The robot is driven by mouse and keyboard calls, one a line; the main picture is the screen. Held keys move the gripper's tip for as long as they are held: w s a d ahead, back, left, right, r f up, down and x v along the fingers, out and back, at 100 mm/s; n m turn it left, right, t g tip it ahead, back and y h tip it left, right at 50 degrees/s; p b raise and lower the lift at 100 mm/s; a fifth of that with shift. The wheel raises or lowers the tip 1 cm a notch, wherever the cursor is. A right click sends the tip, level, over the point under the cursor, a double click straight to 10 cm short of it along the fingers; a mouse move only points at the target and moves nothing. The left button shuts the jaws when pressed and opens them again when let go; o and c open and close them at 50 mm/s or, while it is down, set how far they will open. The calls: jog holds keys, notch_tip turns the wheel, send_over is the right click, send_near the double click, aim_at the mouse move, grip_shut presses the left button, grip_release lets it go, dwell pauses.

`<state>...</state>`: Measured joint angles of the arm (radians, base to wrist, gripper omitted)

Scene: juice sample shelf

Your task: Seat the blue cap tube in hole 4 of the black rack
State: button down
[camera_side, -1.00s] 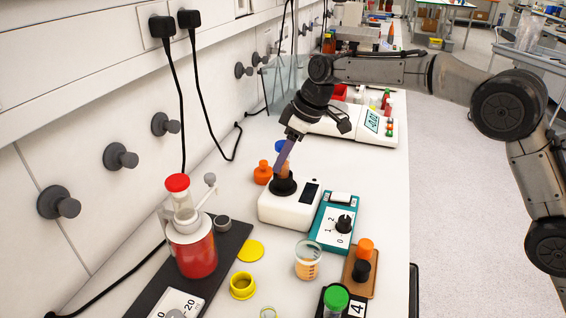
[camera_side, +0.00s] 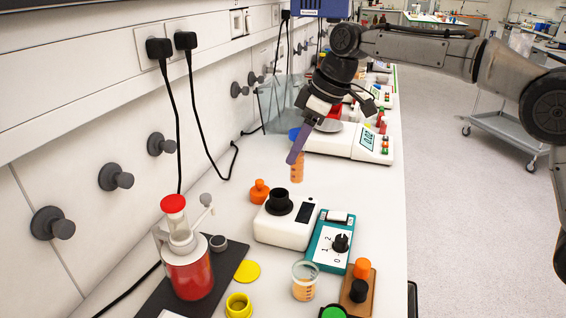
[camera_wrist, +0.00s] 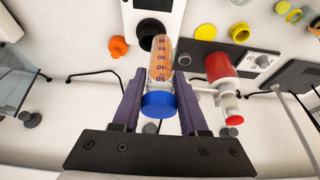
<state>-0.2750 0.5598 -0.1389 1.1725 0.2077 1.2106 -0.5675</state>
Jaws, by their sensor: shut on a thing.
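The blue cap tube (camera_wrist: 161,82) is upright, with orange contents and a graduated scale. Its blue cap (camera_wrist: 159,104) is between the two purple fingers of my gripper (camera_wrist: 160,98), which is shut on it. In the side view my gripper (camera_side: 297,155) holds the tube (camera_side: 297,172) above the white mixer (camera_side: 284,226), clear of its black cup (camera_side: 279,201). A green cap (camera_side: 333,312) shows at the bottom edge of the side view. The black rack and its hole 4 cannot be made out now.
An orange flask (camera_side: 259,192) stands left of the mixer. A teal device (camera_side: 331,240), a beaker (camera_side: 305,281), an orange-capped item (camera_side: 362,268) and a red-topped dispenser (camera_side: 188,263) stand nearby. The white balance (camera_side: 350,142) stands behind.

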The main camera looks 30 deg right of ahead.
jog(key=s+d+r, duration=0.3)
jog(key=s+r, duration=0.1)
jog(key=s, duration=0.4)
jog(key=s+a+f, duration=0.4)
jog(key=s+f, duration=0.3)
jog(key=f, duration=0.1)
jog(key=s+a+f, duration=0.3)
jog(key=s+f, duration=0.4)
jog(key=f, duration=0.1)
jog(key=shift+s+a+n, duration=0.3)
jog(key=shift+s+a, duration=0.05)
jog(key=shift+s, duration=0.05)
jog(key=shift+f, duration=2.1)
dwell(0.5)
jog(key=shift+c, duration=1.8)
grip_release()
